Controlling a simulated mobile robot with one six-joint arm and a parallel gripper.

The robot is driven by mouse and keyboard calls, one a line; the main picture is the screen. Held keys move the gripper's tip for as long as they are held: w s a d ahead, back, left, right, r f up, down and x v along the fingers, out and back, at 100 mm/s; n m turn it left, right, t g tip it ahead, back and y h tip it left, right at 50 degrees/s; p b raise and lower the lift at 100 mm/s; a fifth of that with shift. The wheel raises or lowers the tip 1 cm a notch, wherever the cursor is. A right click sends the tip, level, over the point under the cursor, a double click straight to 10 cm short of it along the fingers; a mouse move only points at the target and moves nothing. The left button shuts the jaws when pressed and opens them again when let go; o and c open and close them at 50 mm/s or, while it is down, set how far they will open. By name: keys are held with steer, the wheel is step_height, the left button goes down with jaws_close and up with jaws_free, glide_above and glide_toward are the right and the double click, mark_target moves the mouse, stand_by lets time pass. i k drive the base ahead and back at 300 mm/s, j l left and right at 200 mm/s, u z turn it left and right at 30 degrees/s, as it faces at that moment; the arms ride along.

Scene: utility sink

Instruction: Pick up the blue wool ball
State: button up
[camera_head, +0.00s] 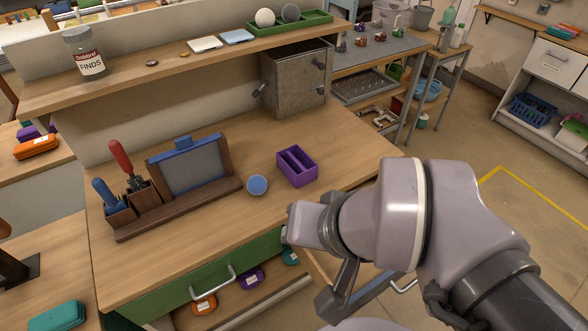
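The blue wool ball (257,185) rests on the wooden workbench top (222,228), between the dark wooden rack and the purple box. It is fully visible and nothing touches it from above. My gripper (303,226) is in front of the ball and to its right, near the front edge of the bench, apart from the ball. My arm hides part of the gripper, and its finger opening cannot be made out.
A purple divided box (297,166) stands right of the ball. A wooden rack (193,168) with blue- and red-handled tools is at left. A metal box (296,80) stands behind, under a raised shelf (185,58). Clear bench lies in front of the ball.

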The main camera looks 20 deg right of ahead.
mark_target(256, 185)
steer(key=i+j+u, duration=0.2)
steer(key=i+j, duration=0.15)
steer(key=j, duration=0.2)
steer(key=i+j+u, duration=0.15)
steer(key=i+j, duration=0.2)
steer(key=j, duration=0.1)
